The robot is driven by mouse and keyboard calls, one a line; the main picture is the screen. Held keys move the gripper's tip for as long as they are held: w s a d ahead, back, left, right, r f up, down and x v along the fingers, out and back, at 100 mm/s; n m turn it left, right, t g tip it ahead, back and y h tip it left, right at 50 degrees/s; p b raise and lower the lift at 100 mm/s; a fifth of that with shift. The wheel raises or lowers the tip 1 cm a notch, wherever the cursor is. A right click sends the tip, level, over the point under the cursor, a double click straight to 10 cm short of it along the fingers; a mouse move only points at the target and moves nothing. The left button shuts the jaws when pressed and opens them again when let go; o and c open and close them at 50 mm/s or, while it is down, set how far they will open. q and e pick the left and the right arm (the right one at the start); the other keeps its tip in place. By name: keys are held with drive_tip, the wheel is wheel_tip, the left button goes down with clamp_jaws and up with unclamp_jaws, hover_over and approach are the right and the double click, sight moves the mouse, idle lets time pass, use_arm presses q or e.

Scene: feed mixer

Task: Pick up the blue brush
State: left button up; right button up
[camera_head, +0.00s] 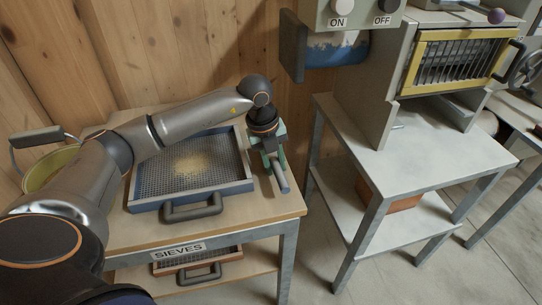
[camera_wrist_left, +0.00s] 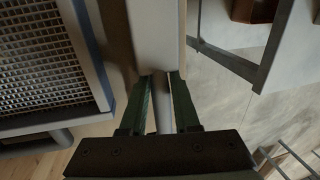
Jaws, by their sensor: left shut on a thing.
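The brush (camera_head: 281,178), a narrow grey-blue bar in the head view, is at the right edge of the wooden sieve table. My left gripper (camera_head: 275,160) points down over it, with its green fingers shut on it. In the left wrist view, the green fingers (camera_wrist_left: 162,85) close on both sides of the brush, whose pale broad part (camera_wrist_left: 156,35) extends away beyond the fingertips. The fingers hide part of the brush, and I cannot tell whether it touches the tabletop. My right gripper is in neither view.
A blue-framed sieve (camera_head: 224,188) with yellowish grain lies left of the gripper. The SIEVES table (camera_head: 240,228) has another sieve (camera_head: 205,266) on its lower shelf. A grey table (camera_head: 400,160) stands to the right across a gap. A control box (camera_head: 345,14) hangs above.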

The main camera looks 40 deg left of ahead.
sight(277, 161)
use_arm(q)
clamp_jaws()
drive_tip(key=shift+r, duration=0.1)
drive_tip(key=shift+r, duration=0.6)
drive_tip(key=r, duration=0.2)
drive_tip(key=shift+s+d+r, duration=0.15)
drive_tip(key=shift+s+r, duration=0.05)
drive_tip(key=shift+r, duration=0.15)
drive_tip(key=s+d+r, duration=0.6)
drive_tip(key=s+r, duration=0.3)
drive_tip(key=s, duration=0.3)
drive_tip(key=shift+p, duration=0.4)
drive_tip(key=shift+d, duration=0.1)
